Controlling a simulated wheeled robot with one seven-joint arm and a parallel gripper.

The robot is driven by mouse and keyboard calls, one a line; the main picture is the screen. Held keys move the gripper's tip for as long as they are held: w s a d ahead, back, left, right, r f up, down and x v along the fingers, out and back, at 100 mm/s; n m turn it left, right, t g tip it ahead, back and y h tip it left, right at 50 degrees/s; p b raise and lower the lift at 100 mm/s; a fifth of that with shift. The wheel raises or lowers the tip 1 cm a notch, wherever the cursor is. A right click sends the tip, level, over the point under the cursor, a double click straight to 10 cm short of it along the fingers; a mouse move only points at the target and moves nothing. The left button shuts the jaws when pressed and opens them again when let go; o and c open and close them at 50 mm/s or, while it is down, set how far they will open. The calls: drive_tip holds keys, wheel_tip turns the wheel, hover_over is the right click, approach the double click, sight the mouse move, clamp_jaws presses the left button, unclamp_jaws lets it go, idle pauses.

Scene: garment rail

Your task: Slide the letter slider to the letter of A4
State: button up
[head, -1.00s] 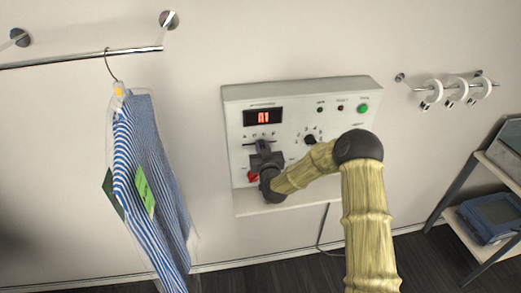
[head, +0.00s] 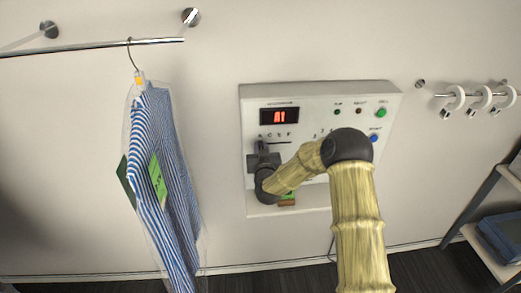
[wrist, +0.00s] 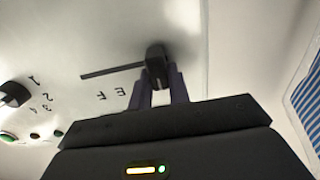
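The control panel (head: 310,150) is on the wall, and its red display (head: 279,116) appears to read A1. In the head view my gripper (head: 262,148) covers the knob at the panel's left side. The number dial (wrist: 14,94) shows in the wrist view, apart from my gripper.
A striped shirt (head: 165,180) with green tags hangs on a rail (head: 90,47) to the left. Several white rings (head: 480,98) hang on a bar at right, above a shelf (head: 490,255).

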drive_tip(key=o, duration=0.4)
drive_tip(key=shift+s+a, duration=0.1)
drive_tip(key=shift+a, duration=0.35)
drive_tip(key=shift+o, duration=0.2)
drive_tip(key=shift+d, duration=0.2)
drive_tip(key=shift+d, duration=0.1)
drive_tip(key=s+d+b, duration=0.1)
drive_tip(key=s+b, duration=0.6)
drive_tip(key=s, duration=1)
drive_tip(key=shift+d, duration=0.4)
drive_tip(key=shift+s, duration=0.1)
